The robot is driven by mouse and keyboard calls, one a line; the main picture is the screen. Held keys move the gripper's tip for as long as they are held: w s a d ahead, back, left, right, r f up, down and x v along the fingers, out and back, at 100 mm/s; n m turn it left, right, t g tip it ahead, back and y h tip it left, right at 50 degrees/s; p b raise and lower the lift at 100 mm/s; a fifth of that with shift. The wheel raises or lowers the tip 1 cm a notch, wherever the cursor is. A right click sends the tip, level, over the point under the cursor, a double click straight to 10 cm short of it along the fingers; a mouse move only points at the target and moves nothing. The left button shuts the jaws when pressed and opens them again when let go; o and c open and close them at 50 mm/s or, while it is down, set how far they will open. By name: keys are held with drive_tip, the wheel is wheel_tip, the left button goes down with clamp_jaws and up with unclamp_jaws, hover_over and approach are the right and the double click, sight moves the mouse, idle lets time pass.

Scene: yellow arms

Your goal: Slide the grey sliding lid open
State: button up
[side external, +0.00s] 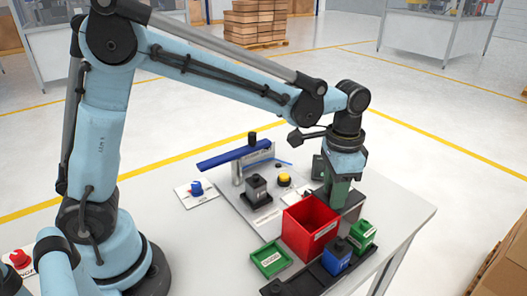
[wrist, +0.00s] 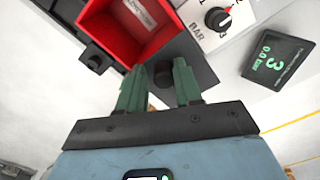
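The grey sliding lid (wrist: 202,72) is a flat dark grey plate with a round black knob (wrist: 163,75), beside the red bin in the wrist view. A small part of the lid (side external: 354,199) shows behind the red bin in the side view. My gripper (wrist: 160,84) has its two green fingers apart, with the knob appearing between their tips. I cannot tell whether either finger touches the knob. In the side view my gripper (side external: 336,200) points down just behind the red bin, and its fingertips are partly hidden.
The open red bin (side external: 310,228) stands close to my gripper. Green (side external: 362,235) and blue (side external: 337,256) blocks sit in front. A dial panel (wrist: 208,22) and a dark display (wrist: 278,62) lie beside the lid. A blue bar (side external: 233,154) is farther back.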

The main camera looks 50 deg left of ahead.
sight(330, 186)
drive_tip(key=shift+w+a, duration=0.1)
drive_tip(key=shift+a, duration=0.1)
drive_tip(key=shift+r, duration=3.75)
drive_tip(key=shift+a, duration=0.1)
drive_tip(key=shift+s+a+r, duration=0.15)
drive_tip(key=shift+s+a, duration=0.1)
drive_tip(key=shift+s, duration=0.05)
drive_tip(key=s+a+f+n+t, duration=0.4)
drive_tip(key=s+a+n+t, duration=0.2)
drive_tip(key=s+a, duration=0.5)
drive_tip(key=shift+s+t, duration=0.15)
drive_tip(key=shift+t, duration=0.45)
